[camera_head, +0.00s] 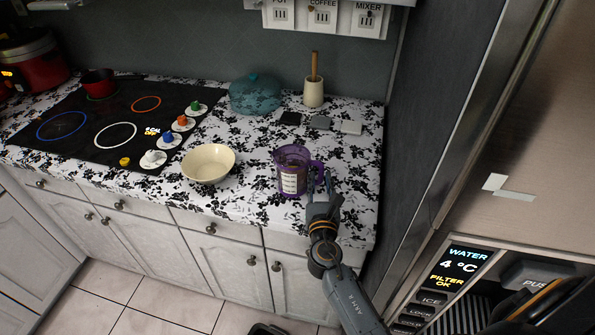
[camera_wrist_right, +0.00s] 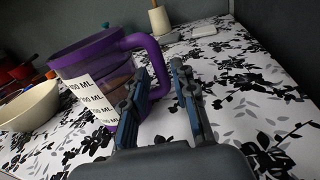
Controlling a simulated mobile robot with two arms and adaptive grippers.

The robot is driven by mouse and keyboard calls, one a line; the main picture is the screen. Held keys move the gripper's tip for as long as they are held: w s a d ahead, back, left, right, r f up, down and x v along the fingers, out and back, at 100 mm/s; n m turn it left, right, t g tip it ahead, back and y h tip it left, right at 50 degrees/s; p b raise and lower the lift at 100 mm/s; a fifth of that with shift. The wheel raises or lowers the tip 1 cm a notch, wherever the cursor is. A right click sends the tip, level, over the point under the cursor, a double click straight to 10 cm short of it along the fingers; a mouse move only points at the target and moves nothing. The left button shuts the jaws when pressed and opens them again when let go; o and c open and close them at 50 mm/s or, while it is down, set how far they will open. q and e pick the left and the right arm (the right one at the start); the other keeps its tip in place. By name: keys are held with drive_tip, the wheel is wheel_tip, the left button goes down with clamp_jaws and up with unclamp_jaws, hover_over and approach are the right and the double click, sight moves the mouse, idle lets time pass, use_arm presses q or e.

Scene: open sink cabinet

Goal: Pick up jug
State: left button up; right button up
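The jug (camera_head: 290,172) is purple and see-through, with a white measuring label, and stands upright on the patterned counter. Its handle faces right, towards my right gripper (camera_head: 320,185). In the right wrist view the jug (camera_wrist_right: 88,62) is at the left, and its purple handle (camera_wrist_right: 160,65) shows between the two fingertips of my right gripper (camera_wrist_right: 160,68). The fingers are apart, with a gap beside the handle; whether either finger touches it cannot be told. The left finger hides part of the jug's lower right side. My left gripper is not in view.
A cream bowl (camera_head: 208,164) stands left of the jug. A teal patterned pot (camera_head: 256,94) and a cream holder (camera_head: 314,93) with a wooden handle are behind. The stove (camera_head: 110,122) is at left, the fridge (camera_head: 505,130) at right. The counter right of the jug is clear.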

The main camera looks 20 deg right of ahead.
clamp_jaws()
drive_tip(key=shift+r, duration=0.15)
idle(0.4)
